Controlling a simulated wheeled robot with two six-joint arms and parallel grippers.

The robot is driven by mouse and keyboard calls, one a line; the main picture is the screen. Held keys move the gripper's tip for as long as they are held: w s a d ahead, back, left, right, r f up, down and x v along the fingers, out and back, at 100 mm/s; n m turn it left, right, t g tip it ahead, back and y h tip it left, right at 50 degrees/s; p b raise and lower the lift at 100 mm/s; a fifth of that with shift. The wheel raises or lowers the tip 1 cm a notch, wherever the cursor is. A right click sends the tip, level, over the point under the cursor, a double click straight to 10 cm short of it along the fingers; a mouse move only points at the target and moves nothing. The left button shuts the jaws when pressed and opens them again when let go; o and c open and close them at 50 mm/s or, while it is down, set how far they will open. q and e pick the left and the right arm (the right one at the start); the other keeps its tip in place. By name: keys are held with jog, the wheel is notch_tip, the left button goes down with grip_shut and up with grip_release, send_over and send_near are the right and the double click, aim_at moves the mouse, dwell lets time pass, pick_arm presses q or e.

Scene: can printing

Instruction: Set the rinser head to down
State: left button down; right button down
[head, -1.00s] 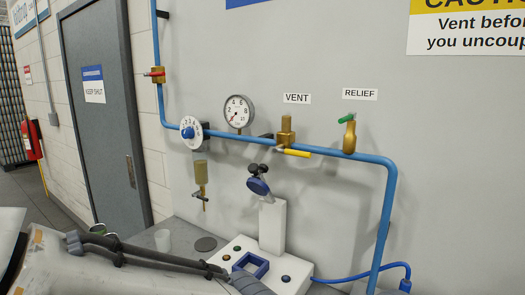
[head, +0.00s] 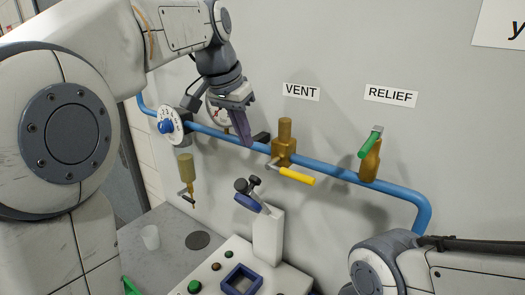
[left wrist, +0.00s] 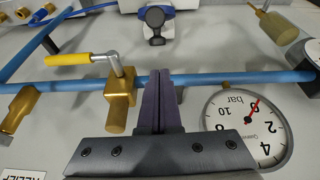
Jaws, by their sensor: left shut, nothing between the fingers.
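The rinser head (head: 248,204) is a small blue and black part on a white post, below the blue pipe. It sits tilted, with black knobs at its upper side; I cannot tell its exact setting. In the left wrist view the dark head (left wrist: 155,20) shows at the top centre, beyond the fingertips. My left gripper (head: 243,141) is shut and empty, pointing down in front of the blue pipe, above the rinser head and apart from it. Its fingers also show shut in the left wrist view (left wrist: 159,80). My right gripper is out of view.
The blue pipe (head: 335,178) carries the yellow-handled vent valve (head: 284,147), the green-handled relief valve (head: 370,158) and a white dial (head: 170,125). A gauge (left wrist: 248,125) is close beside my left gripper. Buttons and a blue square frame (head: 240,283) lie on the white base below.

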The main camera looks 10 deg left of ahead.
pick_arm(q)
jog(key=p+x, duration=0.2)
jog(key=x, duration=0.7)
jog(key=shift+w, duration=0.1)
jog(key=shift+f, duration=0.2)
